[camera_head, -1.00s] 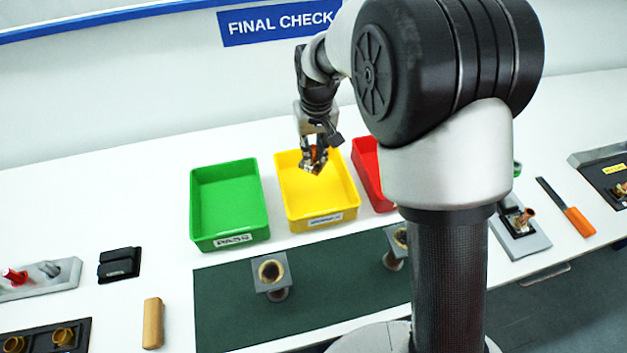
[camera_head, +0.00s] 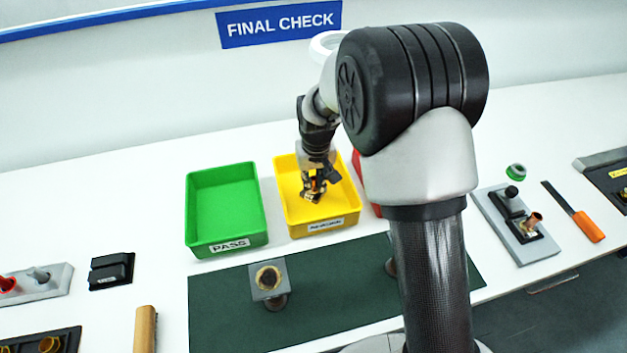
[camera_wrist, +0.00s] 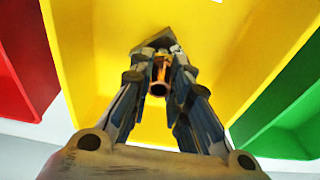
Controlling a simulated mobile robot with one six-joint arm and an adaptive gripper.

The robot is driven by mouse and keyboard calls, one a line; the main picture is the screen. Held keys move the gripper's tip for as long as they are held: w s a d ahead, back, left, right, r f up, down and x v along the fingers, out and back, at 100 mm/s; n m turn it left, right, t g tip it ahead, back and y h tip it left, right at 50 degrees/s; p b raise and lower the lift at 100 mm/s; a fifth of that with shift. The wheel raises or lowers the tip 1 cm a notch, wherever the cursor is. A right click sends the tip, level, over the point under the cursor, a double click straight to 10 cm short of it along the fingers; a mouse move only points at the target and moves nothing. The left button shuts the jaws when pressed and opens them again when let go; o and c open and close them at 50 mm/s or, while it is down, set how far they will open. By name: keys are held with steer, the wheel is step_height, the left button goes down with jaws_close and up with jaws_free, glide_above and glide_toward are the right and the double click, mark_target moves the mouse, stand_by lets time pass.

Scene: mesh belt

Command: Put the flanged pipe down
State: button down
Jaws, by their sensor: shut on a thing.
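My gripper (camera_head: 313,188) is down inside the yellow tray (camera_head: 325,230), and the jaws are shut on the flanged pipe (camera_wrist: 158,88). In the wrist view the fingers close on the coppery pipe, whose open end faces the camera; a dark square flange shows beyond the fingertips. The yellow tray floor (camera_wrist: 225,50) fills the background there. I cannot tell whether the pipe touches the tray floor. In the head view the pipe is small and partly hidden by the fingers.
A green tray (camera_head: 232,245) labelled PASS stands to the left, and a red tray (camera_head: 362,170) to the right is mostly hidden by my arm. Another flanged pipe (camera_head: 268,282) stands on the dark green mat (camera_head: 220,325) in front. An orange-handled tool (camera_head: 588,226) lies at right.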

mark_target(315, 195)
steer(key=shift+f, duration=0.1)
steer(key=c, duration=1.5)
jaws_free()
steer(key=s+d+r+p, duration=0.2)
steer(key=s+r, duration=0.1)
steer(key=r, duration=0.6)
steer(key=s+d+r+p, duration=0.1)
steer(key=s+r, duration=0.2)
steer(key=r, duration=0.7)
steer(key=s+d+r+t, duration=0.1)
steer(key=s+d+r, duration=0.1)
steer(key=s, duration=0.6)
steer(key=s+d+r+m+t, duration=0.1)
steer(key=s+d, duration=0.2)
steer(key=s, duration=0.5)
steer(key=s+d+r+m, duration=0.1)
steer(key=s+d+r, duration=0.1)
steer(key=s, duration=0.7)
steer(key=shift+d+r+t, duration=0.35)
steer(key=shift+d+t, duration=0.05)
steer(key=shift+d, duration=0.15)
